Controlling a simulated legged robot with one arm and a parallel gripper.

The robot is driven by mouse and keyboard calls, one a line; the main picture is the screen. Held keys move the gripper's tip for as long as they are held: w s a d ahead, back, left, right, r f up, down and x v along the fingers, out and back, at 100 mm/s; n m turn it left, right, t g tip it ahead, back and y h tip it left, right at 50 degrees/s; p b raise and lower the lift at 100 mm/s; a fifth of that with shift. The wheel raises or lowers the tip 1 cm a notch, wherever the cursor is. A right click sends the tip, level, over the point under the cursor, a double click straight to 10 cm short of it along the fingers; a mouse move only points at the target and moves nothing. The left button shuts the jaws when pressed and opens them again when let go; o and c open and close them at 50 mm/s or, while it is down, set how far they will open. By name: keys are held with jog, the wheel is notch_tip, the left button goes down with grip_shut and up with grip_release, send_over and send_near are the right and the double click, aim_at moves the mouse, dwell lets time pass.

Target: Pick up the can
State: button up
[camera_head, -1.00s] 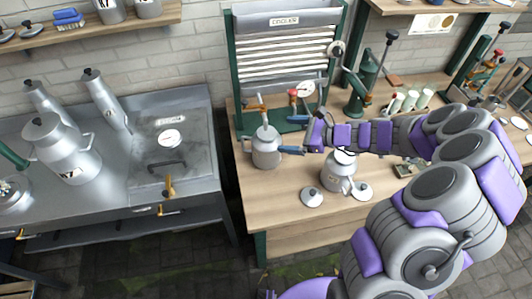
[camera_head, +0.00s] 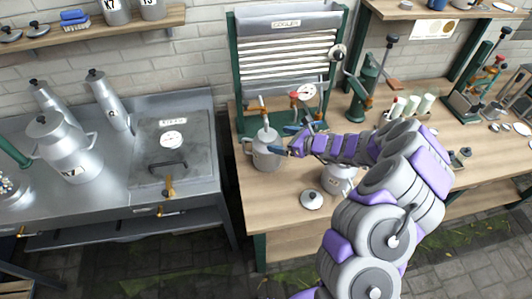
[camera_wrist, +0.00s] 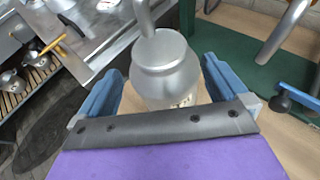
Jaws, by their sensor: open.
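A grey metal can (camera_head: 266,150) with a side handle stands upright on the wooden bench, below the cooler's tap. In the wrist view the can (camera_wrist: 165,75) sits between the two blue fingers of my gripper (camera_wrist: 160,88), its mouth facing up under a grey spout. My gripper (camera_head: 284,142) is open and reaches the can from its right side. A gap seems to show between the can and the fingers; contact cannot be made out. The can's lower part is hidden behind the gripper's palm in the wrist view.
The cooler (camera_head: 288,62) with its green frame stands behind the can. A second can (camera_head: 336,178) stands under my arm, partly hidden, with a loose lid (camera_head: 311,200) beside it. A metal counter (camera_head: 130,190) with a large churn (camera_head: 68,150) lies left, across a gap.

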aim_at(266, 135)
jog(key=x, duration=0.2)
jog(key=b+x, duration=0.1)
jog(key=x, duration=0.2)
jog(key=r+x, duration=0.1)
jog(key=x, duration=0.1)
jog(key=shift+w+a+f, duration=0.15)
jog(key=shift+w+a, duration=0.1)
jog(key=shift+a, duration=0.15)
jog(key=shift+d, duration=0.1)
grip_shut()
dwell(0.6)
